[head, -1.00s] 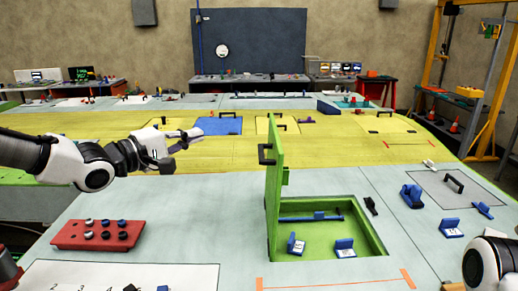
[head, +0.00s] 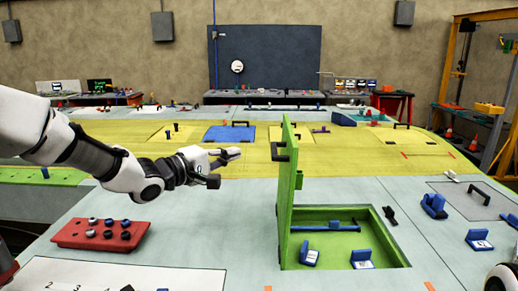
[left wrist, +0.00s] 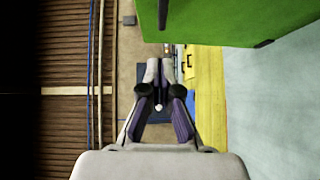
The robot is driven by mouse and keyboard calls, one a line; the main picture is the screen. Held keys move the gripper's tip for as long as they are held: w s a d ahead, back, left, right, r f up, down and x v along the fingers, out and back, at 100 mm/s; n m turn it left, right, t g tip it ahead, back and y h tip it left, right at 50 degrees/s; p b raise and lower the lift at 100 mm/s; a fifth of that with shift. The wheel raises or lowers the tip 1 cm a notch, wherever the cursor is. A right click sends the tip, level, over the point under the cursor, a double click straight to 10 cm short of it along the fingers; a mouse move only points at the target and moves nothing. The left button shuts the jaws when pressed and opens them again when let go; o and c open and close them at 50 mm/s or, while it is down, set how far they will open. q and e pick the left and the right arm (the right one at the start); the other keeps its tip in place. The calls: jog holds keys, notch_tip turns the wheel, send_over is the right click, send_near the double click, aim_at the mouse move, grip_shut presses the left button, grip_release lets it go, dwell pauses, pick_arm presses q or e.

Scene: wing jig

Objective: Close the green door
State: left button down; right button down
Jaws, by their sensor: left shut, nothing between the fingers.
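The green door (head: 287,190) stands upright, open, at the left edge of a green recessed box (head: 345,250) in the pale work surface. A black handle (head: 281,150) is on the door's left face near the top. My left gripper (head: 238,154) is shut and empty, to the left of the door near the height of the handle, apart from it. In the left wrist view the gripper (left wrist: 162,92) points away and the green door (left wrist: 225,18) fills the top right.
Blue brackets (head: 362,259) and a blue bar (head: 330,226) are inside the box. A red block with knobs (head: 100,234) lies on the left. Blue blocks (head: 434,206) and a grey panel with a handle (head: 475,203) lie on the right. The surface between the red block and the door is clear.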

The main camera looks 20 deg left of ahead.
pick_arm(q)
jog(key=w+d+p, duration=0.2)
jog(key=w+d, duration=0.3)
jog(key=d, duration=0.1)
jog(key=shift+f, duration=0.2)
jog(key=shift+w+a+f, duration=0.1)
